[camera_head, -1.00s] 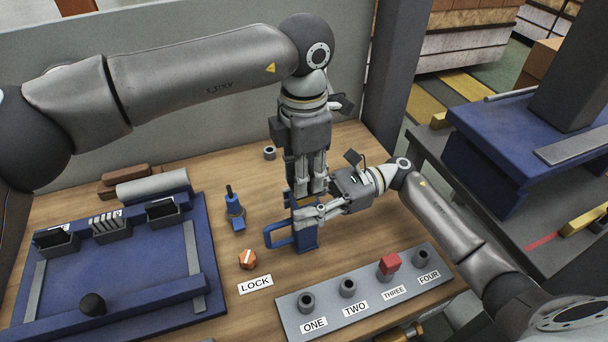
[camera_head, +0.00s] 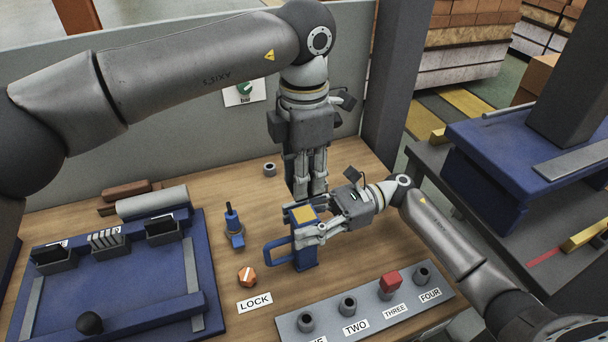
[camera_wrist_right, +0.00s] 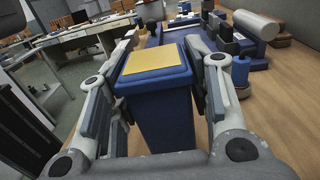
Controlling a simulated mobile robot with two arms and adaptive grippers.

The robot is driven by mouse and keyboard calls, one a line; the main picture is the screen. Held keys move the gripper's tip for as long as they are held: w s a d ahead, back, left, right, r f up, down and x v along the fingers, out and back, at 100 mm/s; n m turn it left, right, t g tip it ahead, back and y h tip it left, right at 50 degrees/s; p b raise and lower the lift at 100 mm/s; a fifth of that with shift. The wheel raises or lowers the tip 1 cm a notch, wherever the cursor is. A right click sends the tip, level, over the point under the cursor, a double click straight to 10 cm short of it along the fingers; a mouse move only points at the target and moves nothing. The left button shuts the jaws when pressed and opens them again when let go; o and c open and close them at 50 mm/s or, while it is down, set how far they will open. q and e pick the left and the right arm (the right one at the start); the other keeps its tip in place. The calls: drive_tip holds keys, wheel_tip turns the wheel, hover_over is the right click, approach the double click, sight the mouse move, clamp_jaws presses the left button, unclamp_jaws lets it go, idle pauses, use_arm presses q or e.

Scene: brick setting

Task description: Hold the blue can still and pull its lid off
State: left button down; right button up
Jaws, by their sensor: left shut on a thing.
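The blue can (camera_head: 306,257) stands on the bench with its loop handle to the left. It has a flat yellow top (camera_head: 303,215), also clear in the right wrist view (camera_wrist_right: 152,62). My right gripper (camera_head: 308,222) is around the can from the right; in the wrist view its two fingers (camera_wrist_right: 160,92) lie close against opposite sides near the top. My left gripper (camera_head: 308,196) points straight down, its closed fingertips at the far edge of the yellow top in the head view. What it holds is hidden, and I cannot make out a separate lid.
A blue tray (camera_head: 190,335) fills the left of the bench. A blue bottle-like part (camera_head: 233,228), an orange knob (camera_head: 247,277) and a LOCK label (camera_head: 255,303) lie left of the can. A grey strip (camera_head: 375,307) with several sockets and a red block (camera_head: 390,282) is in front.

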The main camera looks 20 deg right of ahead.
drive_tip(key=shift+o, duration=1.3)
